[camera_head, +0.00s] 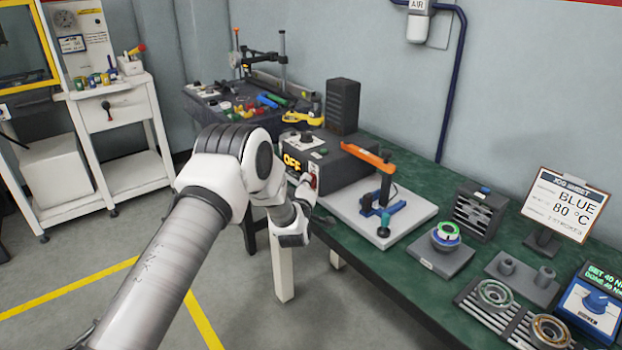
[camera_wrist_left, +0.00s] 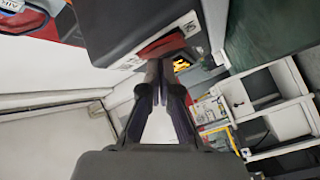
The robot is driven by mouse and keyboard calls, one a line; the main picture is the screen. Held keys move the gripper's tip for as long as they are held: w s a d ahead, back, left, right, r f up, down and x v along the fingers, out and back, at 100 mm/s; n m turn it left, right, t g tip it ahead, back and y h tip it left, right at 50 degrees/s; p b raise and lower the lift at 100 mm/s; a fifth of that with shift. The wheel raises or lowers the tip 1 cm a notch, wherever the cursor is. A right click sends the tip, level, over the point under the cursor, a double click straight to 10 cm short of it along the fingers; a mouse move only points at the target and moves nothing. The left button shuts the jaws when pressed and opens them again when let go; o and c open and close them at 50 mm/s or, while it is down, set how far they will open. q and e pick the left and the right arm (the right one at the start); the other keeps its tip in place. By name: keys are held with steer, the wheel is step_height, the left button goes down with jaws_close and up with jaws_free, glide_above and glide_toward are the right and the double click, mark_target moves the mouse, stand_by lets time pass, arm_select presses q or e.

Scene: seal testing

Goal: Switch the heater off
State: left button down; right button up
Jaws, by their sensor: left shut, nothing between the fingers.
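The heater (camera_head: 338,167) is a dark box on the green bench, with a lit yellow display (camera_head: 292,161) that reads OFF. A red switch (camera_head: 312,179) sits low on its front, partly hidden by my left gripper (camera_head: 308,187). In the left wrist view the heater (camera_wrist_left: 130,22) fills the top, with the red switch part (camera_wrist_left: 162,46) at its edge. My left gripper (camera_wrist_left: 158,68) is shut and empty, its fingertips right at the red part; I cannot tell whether they touch it. My right gripper is not in view.
A white plate with an orange-handled toggle clamp (camera_head: 368,155) stands right of the heater. A dark slotted tower (camera_head: 343,106) is behind it. A sign (camera_head: 565,205) reads BLUE 80 °C. The bench's front edge (camera_head: 385,285) runs below; floor left is clear.

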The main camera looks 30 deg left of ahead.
arm_select(q)
steer(key=shift+s+a+f, duration=0.1)
steer(key=shift+s+a, duration=0.2)
steer(key=shift+s, duration=0.4)
steer(key=shift+s, duration=0.1)
steer(key=s, duration=0.1)
steer(key=s+a+p, duration=0.1)
steer(key=s, duration=0.1)
steer(key=s+a, duration=0.1)
steer(key=shift+s+f, duration=0.2)
steer(key=shift+f, duration=0.1)
stand_by(0.3)
